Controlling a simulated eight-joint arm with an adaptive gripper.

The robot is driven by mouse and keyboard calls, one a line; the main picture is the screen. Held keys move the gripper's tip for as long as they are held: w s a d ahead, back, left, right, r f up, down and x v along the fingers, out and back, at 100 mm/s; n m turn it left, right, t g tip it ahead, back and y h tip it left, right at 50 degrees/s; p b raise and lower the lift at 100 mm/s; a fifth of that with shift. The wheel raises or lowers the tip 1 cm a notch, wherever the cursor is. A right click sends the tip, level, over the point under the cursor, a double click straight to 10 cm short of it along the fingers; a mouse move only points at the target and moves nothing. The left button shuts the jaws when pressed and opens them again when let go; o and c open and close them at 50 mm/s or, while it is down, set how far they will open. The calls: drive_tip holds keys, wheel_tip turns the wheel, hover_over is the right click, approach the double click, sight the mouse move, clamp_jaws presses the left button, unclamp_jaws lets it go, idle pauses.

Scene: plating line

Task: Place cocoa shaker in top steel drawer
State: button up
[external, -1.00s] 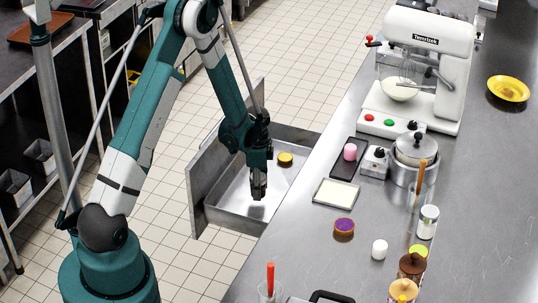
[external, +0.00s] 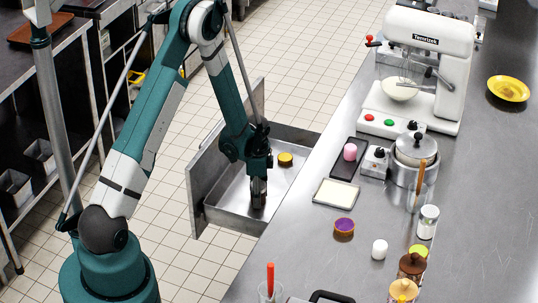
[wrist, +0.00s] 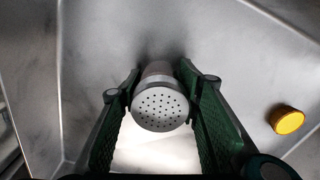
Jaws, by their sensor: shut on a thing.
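The cocoa shaker (wrist: 160,106) has a pale round lid with several small holes. In the wrist view it stands between the green fingers of my gripper (wrist: 160,112), which is shut on it. In the external view my gripper (external: 258,192) points down inside the open steel drawer (external: 225,212). The shaker is mostly hidden by the fingers there. The drawer floor also shows around the shaker in the wrist view (wrist: 225,70). I cannot tell whether the shaker's base touches the floor.
A small yellow-orange round item (external: 285,159) lies in the drawer behind my gripper; it also shows in the wrist view (wrist: 287,120). The drawer's front panel (external: 200,180) stands to the left. The steel counter (external: 310,245) is to the right, with a white mixer (external: 440,75).

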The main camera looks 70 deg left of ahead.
drive_tip(key=shift+f, duration=0.15)
drive_tip(key=o, duration=0.9)
drive_tip(key=shift+o, duration=0.2)
drive_tip(key=shift+r+p, duration=1.2)
drive_tip(key=shift+r, duration=4.95)
drive_tip(key=shift+r, duration=0.1)
